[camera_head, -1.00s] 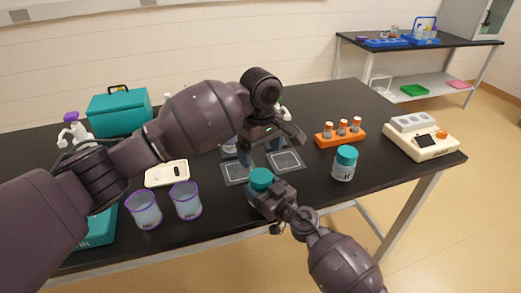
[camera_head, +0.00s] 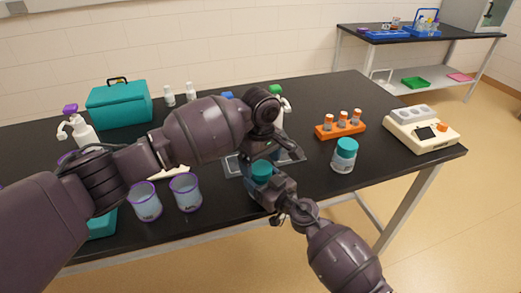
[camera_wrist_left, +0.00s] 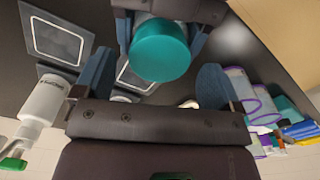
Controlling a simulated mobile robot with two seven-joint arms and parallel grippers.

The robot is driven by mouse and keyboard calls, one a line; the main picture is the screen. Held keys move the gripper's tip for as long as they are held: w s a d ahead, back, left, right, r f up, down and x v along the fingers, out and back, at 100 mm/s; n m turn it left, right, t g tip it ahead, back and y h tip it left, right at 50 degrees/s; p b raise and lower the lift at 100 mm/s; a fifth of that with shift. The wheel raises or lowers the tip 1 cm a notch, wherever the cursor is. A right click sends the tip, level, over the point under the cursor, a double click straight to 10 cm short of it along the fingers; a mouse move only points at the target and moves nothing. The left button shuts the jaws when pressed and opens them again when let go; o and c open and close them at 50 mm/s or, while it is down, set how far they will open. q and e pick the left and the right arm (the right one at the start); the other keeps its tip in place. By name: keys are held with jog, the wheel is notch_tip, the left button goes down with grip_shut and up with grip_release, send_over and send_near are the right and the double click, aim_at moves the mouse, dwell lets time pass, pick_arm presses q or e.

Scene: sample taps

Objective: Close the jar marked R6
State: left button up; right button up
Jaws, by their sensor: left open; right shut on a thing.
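A jar with a teal lid (camera_head: 261,169) stands near the table's front edge. My right gripper (camera_head: 268,190) is shut on its body and hides most of it, so no marking can be read there. The lid sits on top; I cannot tell how tight it is. My left gripper (camera_head: 262,150) is just behind and above the lid. In the left wrist view, the left gripper (camera_wrist_left: 158,85) is open and empty, and the teal lid (camera_wrist_left: 160,50) is just beyond its fingers. A second teal-lidded jar (camera_head: 344,156) stands to the right, its label unreadable.
An orange rack (camera_head: 340,131) with several vials and a cream device (camera_head: 421,130) are at the right. Two purple-rimmed cups (camera_head: 185,193) stand left of the held jar. Flat grey-framed pads (camera_head: 232,165) lie behind it. A teal case (camera_head: 119,106) is at the back left.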

pick_arm(q)
jog(key=shift+f, duration=0.85)
jog(key=c, duration=1)
jog(key=m, duration=0.6)
jog(key=shift+m, duration=0.3)
jog(key=o, duration=1)
